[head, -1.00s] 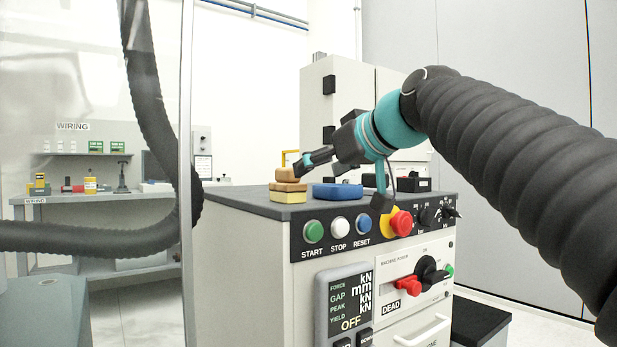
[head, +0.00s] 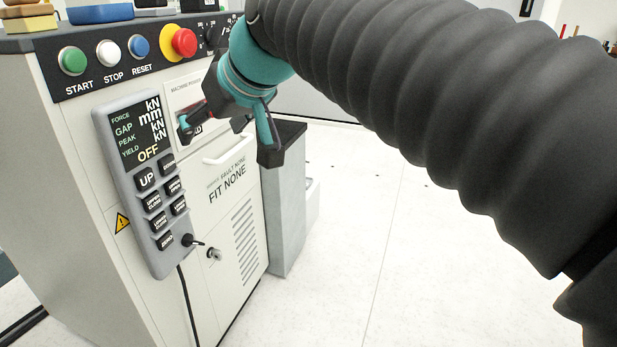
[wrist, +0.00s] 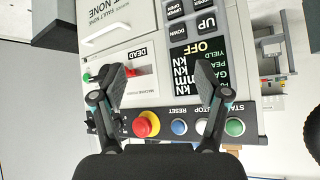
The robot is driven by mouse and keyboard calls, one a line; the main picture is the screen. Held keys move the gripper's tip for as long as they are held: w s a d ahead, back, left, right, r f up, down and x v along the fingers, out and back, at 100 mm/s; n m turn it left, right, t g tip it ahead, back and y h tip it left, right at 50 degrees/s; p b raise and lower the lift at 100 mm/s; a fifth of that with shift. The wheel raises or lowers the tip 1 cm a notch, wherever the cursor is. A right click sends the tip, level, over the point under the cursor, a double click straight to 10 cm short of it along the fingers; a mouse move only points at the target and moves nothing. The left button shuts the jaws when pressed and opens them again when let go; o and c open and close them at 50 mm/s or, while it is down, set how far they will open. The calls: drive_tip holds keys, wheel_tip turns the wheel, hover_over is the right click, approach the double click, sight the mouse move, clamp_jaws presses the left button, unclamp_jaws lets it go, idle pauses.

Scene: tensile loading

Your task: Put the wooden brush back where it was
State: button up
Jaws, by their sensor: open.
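The brown wooden piece (head: 28,11), which looks like the wooden brush, rests on a yellow block (head: 30,25) on the machine's dark top, at the upper left of the head view. The picture edge cuts it off. My gripper (head: 228,138) is away from it, lower and to the right, in front of the machine's front panel. In the wrist view my gripper (wrist: 163,75) has its fingers wide apart with nothing between them. One finger appears close to the red switch handle (wrist: 138,71); I cannot tell whether they touch.
The machine top also holds a blue block (head: 100,14). The front has a red emergency button (head: 184,42), coloured buttons and a grey control pendant (head: 145,185) with a hanging cable. A grey cabinet (head: 285,200) stands right of the machine. The floor (head: 430,260) at right is clear.

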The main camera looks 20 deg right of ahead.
drive_tip(key=s+d+f+m+g+h, duration=0.1)
drive_tip(key=s+d+f, duration=0.3)
drive_tip(key=f, duration=0.4)
drive_tip(key=s+d+f+m+h, duration=0.1)
drive_tip(key=s+d+f+h, duration=0.1)
drive_tip(key=s+f, duration=0.4)
drive_tip(key=s+d+f+m+g+h, duration=0.1)
drive_tip(key=s+d+f, duration=0.4)
drive_tip(key=f, duration=0.5)
drive_tip(key=shift+s+d+f+m+g, duration=0.15)
drive_tip(key=shift+s+d+m+g, duration=0.2)
drive_tip(key=shift+m, duration=0.25)
drive_tip(key=shift+c, duration=0.2)
